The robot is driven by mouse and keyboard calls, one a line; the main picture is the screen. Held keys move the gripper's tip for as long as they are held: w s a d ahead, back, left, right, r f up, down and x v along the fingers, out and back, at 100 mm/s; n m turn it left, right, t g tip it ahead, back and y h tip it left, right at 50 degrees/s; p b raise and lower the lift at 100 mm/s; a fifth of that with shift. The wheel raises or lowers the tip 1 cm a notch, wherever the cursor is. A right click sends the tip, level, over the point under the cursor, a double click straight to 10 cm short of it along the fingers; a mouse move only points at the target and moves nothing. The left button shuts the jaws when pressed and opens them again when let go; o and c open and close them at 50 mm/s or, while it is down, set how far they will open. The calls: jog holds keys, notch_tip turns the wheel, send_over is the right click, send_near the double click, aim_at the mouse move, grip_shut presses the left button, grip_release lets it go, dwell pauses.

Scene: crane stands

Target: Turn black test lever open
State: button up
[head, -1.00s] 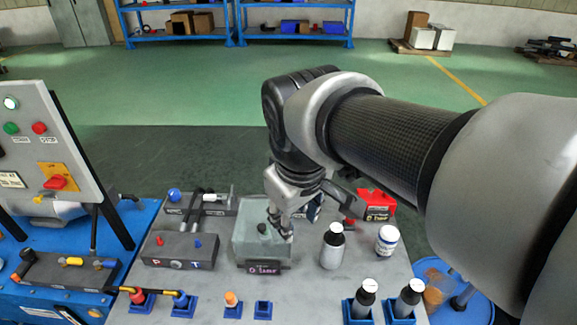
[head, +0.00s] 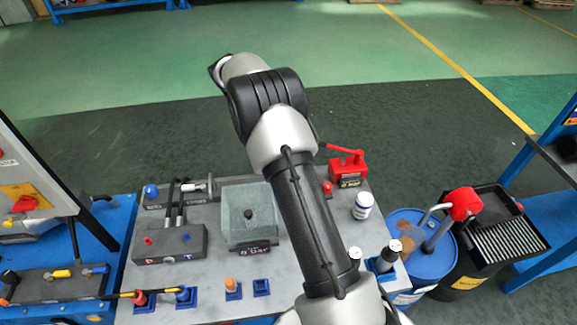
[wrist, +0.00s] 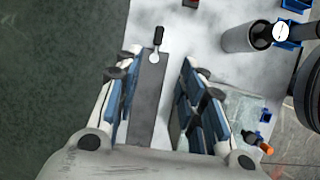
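A small lever with a black handle (wrist: 158,36) and a round silver hub shows in the wrist view, at the far end of a long grey block (wrist: 148,95). My gripper (wrist: 158,62) is open and empty, its two blue-padded fingers on either side of the block in the picture. The lever shows just beyond the fingertips; I cannot tell the height between them or any contact. In the head view my arm hides my gripper, and I cannot make out this lever there.
A bottle (wrist: 243,38) stands right of the lever in the wrist view. A blue drum (head: 412,265) is beside the bench.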

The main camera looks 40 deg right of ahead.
jog(key=b+x, duration=0.4)
jog(key=x, duration=1.4)
jog(key=shift+d+f, duration=0.15)
jog(key=shift+d, duration=0.05)
jog(key=shift+c, duration=0.3)
grip_shut()
